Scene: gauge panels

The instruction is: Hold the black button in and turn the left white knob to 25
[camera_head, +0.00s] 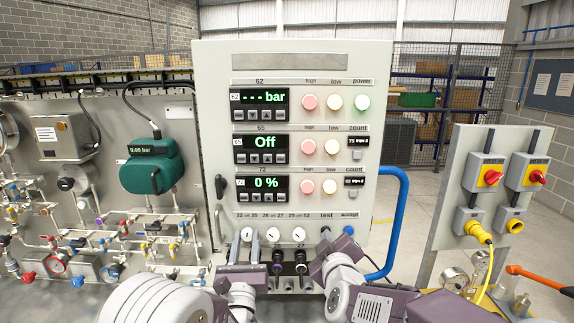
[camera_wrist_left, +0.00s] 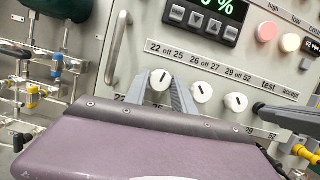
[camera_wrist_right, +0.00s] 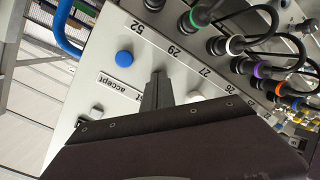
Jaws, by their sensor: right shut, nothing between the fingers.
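The left white knob (camera_head: 246,234) is in the row low on the panel, below the label "22 off 25".
Two more white knobs (camera_head: 273,234) (camera_head: 299,234) sit right of the left one. A blue button (camera_wrist_right: 124,58) below "accept" is close to my right fingers. Plugs and cables (camera_wrist_right: 235,45) lie below the knobs. A metal handle (camera_wrist_left: 117,48) stands left of the left knob.

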